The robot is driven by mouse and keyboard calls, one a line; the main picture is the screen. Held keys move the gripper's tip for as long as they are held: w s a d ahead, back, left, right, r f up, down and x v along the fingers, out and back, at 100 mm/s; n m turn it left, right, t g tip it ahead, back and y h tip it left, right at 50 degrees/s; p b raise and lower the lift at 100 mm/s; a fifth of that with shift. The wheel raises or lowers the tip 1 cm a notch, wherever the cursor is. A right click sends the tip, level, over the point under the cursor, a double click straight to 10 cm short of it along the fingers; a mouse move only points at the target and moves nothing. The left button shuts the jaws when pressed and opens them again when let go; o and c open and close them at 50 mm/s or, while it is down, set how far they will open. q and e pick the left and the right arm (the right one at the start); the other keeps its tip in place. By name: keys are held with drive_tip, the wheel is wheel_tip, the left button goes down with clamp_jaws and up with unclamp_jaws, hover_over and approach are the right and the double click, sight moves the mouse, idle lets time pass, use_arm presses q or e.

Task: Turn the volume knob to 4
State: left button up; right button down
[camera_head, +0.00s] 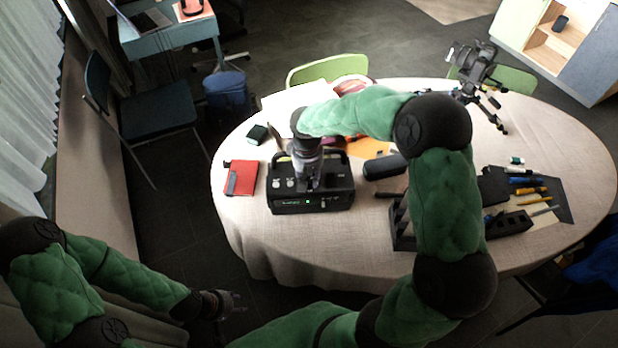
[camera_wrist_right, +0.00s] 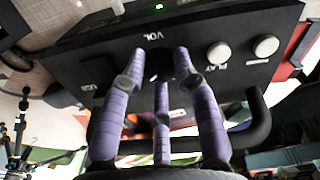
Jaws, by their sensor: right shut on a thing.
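The black device (camera_head: 338,195) with a green light stands on the table's left part in the head view. In the wrist view its top panel (camera_wrist_right: 100,62) fills the upper half. The dark volume knob (camera_wrist_right: 157,64) sits by the label VOL, partly hidden between the purple fingers of my right gripper (camera_wrist_right: 158,72). My right gripper (camera_head: 311,183) comes down on the device from above and is shut on the knob. The knob's pointer and scale cannot be read. My left gripper (camera_head: 232,303) hangs off the table at lower left, empty, too small to judge its opening.
Two pale round buttons (camera_wrist_right: 219,53) sit beside the knob, one marked PLAY. A dark handle (camera_wrist_right: 258,128) runs along the device. A red notebook (camera_head: 241,178) lies left of it and a dark cylinder (camera_head: 384,166) right. A camera on a tripod (camera_head: 478,72) stands at the back right.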

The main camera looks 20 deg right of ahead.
sight(307, 179)
drive_tip(key=shift+w+m, duration=0.1)
drive_tip(key=shift+m, duration=0.5)
drive_tip(key=c, duration=0.9)
unclamp_jaws()
drive_tip(key=shift+c, duration=0.2)
wheel_tip(307, 179, up, 12)
drive_tip(key=shift+a, duration=0.15)
